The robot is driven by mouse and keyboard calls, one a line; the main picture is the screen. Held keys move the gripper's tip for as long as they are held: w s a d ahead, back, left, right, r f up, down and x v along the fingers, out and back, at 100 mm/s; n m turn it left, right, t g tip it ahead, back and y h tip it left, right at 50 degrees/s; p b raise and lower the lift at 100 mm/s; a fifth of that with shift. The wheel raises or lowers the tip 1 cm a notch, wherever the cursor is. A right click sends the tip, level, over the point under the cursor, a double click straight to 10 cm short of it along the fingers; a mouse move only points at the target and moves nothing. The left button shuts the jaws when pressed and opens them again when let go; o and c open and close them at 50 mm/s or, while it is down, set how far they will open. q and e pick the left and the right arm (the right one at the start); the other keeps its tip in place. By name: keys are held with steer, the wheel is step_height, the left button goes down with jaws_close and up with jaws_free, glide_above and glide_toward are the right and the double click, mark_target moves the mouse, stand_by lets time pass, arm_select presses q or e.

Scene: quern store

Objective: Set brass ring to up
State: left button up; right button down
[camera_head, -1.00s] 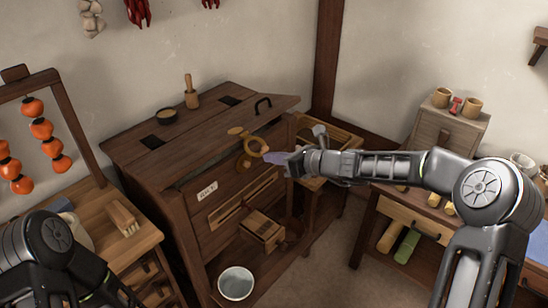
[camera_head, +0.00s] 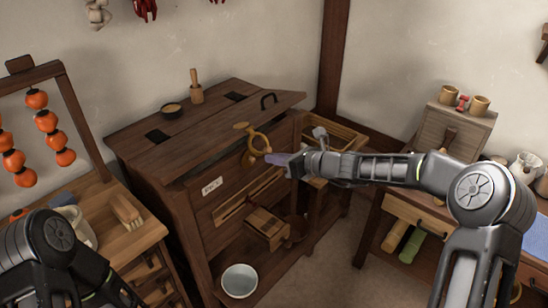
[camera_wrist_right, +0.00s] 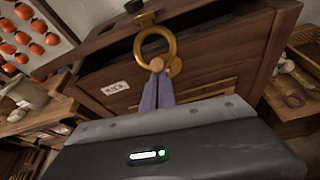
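The brass ring (camera_head: 258,144) hangs from a brass mount (camera_head: 241,127) near the top of the dark wooden cabinet's front. In the right wrist view the ring (camera_wrist_right: 142,50) shows as an open loop with a small tan knob (camera_wrist_right: 157,64) at its lower end. My right gripper (camera_head: 273,158) reaches it from the right. Its purple fingers (camera_wrist_right: 158,80) are close together, with their tips at the knob on the ring's lower end. They appear shut on it; the contact itself is small in view. My left arm shows at lower left, but its gripper is out of view.
The cabinet (camera_head: 205,220) has an overhanging top and a label (camera_head: 212,185) on its front. A round disc (camera_head: 248,158) sits behind the ring. A small open drawer (camera_head: 268,226) juts out below. A white bowl (camera_head: 239,280) stands lower down. Benches flank the cabinet.

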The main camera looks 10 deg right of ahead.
steer(key=s+f+b+v, duration=0.1)
steer(key=v, duration=0.8)
steer(key=shift+d+f+b, duration=0.2)
steer(key=shift+f+b, duration=0.15)
